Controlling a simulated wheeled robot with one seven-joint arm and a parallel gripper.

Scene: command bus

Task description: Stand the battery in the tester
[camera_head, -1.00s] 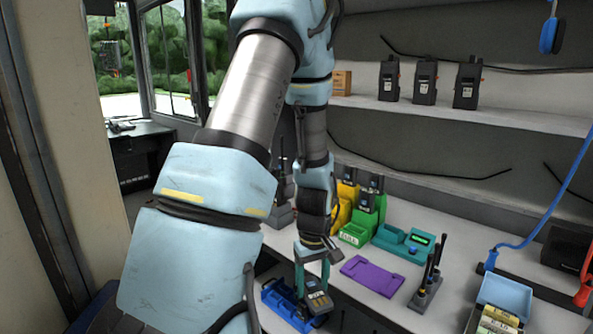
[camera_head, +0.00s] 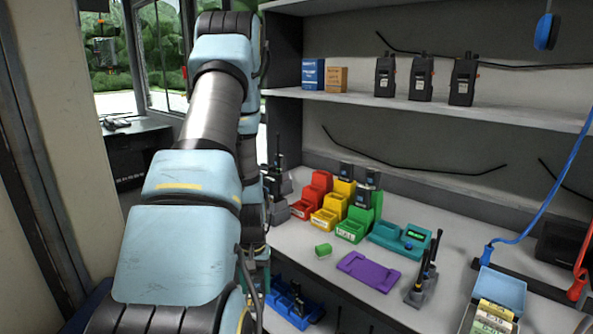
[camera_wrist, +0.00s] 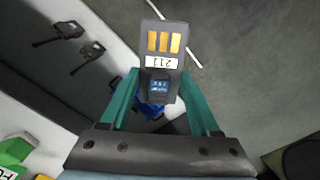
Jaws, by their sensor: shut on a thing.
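The battery (camera_wrist: 163,62) is a dark grey block with gold contacts and a white label. In the wrist view it sits between the two teal fingers of my gripper (camera_wrist: 160,85), which is shut on it. In the head view my gripper is mostly hidden behind my arm, and I cannot make out the battery there. The tester (camera_head: 385,234), a teal unit with a small green display, stands on the counter at the right of the coloured bins. My gripper is well to its left and apart from it.
A blue rack (camera_head: 283,304) holding dark items is low at the counter's front. Red, yellow and green bins (camera_head: 352,231), a small green item (camera_head: 323,250), a purple tray (camera_head: 368,270) and a grey stand (camera_head: 422,287) share the counter. A blue box (camera_head: 500,289) is at right.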

